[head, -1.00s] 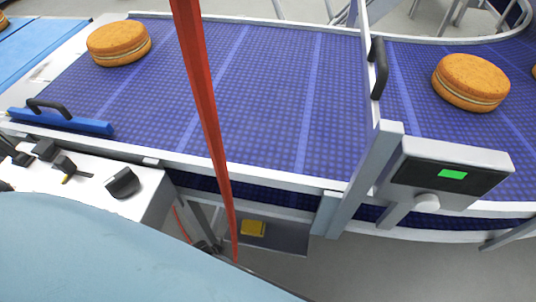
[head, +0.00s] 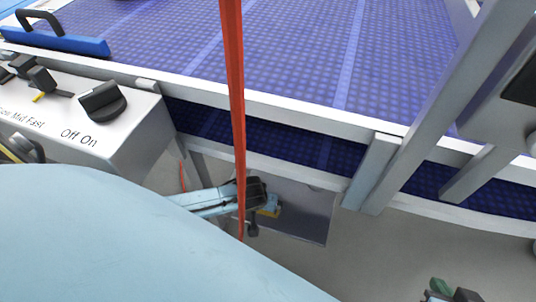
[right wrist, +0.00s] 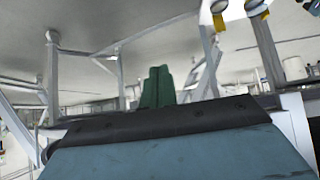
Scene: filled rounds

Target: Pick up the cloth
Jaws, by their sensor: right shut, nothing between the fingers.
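The cloth (head: 273,212) looks like a small yellow patch on a low grey shelf (head: 308,222) under the conveyor. In the head view, a black joint and a light blue link cover most of it. My right gripper (head: 452,292) shows only in part at the bottom right edge, well to the right of the cloth and apart from it. In the right wrist view its dark green fingers (right wrist: 157,88) are together with nothing between them. The cloth is not in that view. I cannot make out my left gripper's fingers.
The blue conveyor (head: 290,50) with its white rail runs above the shelf. A grey post (head: 440,110) stands right of the shelf. A control box (head: 75,110) with knobs is at left. A red strap (head: 233,90) hangs in front. Grey floor (head: 350,260) lies open at lower right.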

